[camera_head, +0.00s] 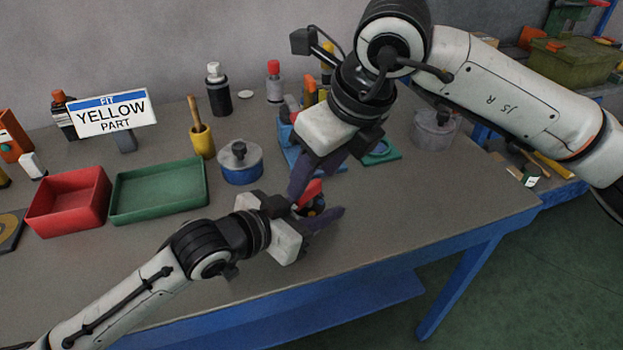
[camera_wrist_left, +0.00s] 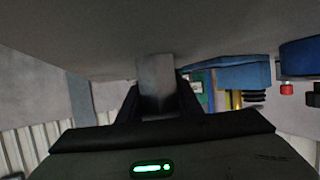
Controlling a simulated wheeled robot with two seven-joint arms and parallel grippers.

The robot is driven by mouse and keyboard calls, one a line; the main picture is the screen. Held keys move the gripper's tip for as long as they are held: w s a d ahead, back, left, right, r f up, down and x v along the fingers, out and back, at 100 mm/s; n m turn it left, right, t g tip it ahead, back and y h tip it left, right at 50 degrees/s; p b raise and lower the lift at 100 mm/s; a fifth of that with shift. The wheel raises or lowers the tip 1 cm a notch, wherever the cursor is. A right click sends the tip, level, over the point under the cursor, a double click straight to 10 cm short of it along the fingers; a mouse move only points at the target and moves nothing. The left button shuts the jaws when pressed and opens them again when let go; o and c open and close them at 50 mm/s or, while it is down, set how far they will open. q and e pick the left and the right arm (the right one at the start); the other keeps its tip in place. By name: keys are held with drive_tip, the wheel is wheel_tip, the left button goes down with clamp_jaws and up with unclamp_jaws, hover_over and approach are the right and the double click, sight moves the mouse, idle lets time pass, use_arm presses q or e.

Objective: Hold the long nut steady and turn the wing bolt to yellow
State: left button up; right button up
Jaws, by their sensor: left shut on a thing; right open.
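My left gripper (camera_head: 310,214) is low over the front part of the table and shut on the long nut. In the left wrist view the long nut is a grey upright block (camera_wrist_left: 156,85) between the dark fingers (camera_wrist_left: 157,105); in the head view the fingers mostly hide it. A red part (camera_head: 311,190), which looks like the wing bolt, shows just above the left fingers. My right gripper (camera_head: 313,182) comes down from above, open, with its purple fingers close to the red part. I cannot tell whether they touch it.
A sign (camera_head: 112,112) reads "FIT YELLOW PART". A red tray (camera_head: 68,212) and a green tray (camera_head: 160,205) stand at left. A yellow cup (camera_head: 203,142), a blue-and-grey pot (camera_head: 240,163) and bottles stand behind. The table (camera_head: 430,215) is clear at front right.

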sight(311, 187)
drive_tip(key=shift+x, duration=1.45)
drive_tip(key=shift+c, duration=0.4)
drive_tip(key=c, duration=0.7)
drive_tip(key=shift+n, duration=0.3)
drive_tip(key=n+g, duration=0.1)
drive_tip(key=n, duration=0.1)
drive_tip(key=n+g+y, duration=0.1)
drive_tip(key=n, duration=0.2)
drive_tip(key=shift+w+d, duration=0.15)
drive_tip(key=shift+w, duration=0.05)
drive_tip(key=n+g, duration=0.1)
drive_tip(key=n, duration=0.1)
drive_tip(key=n+g, duration=0.1)
drive_tip(key=n, duration=0.2)
drive_tip(key=shift+w, duration=0.15)
drive_tip(key=shift+f+n, duration=0.1)
drive_tip(key=shift+n, duration=0.4)
drive_tip(key=shift+f+g, duration=0.1)
drive_tip(key=shift+g, duration=0.2)
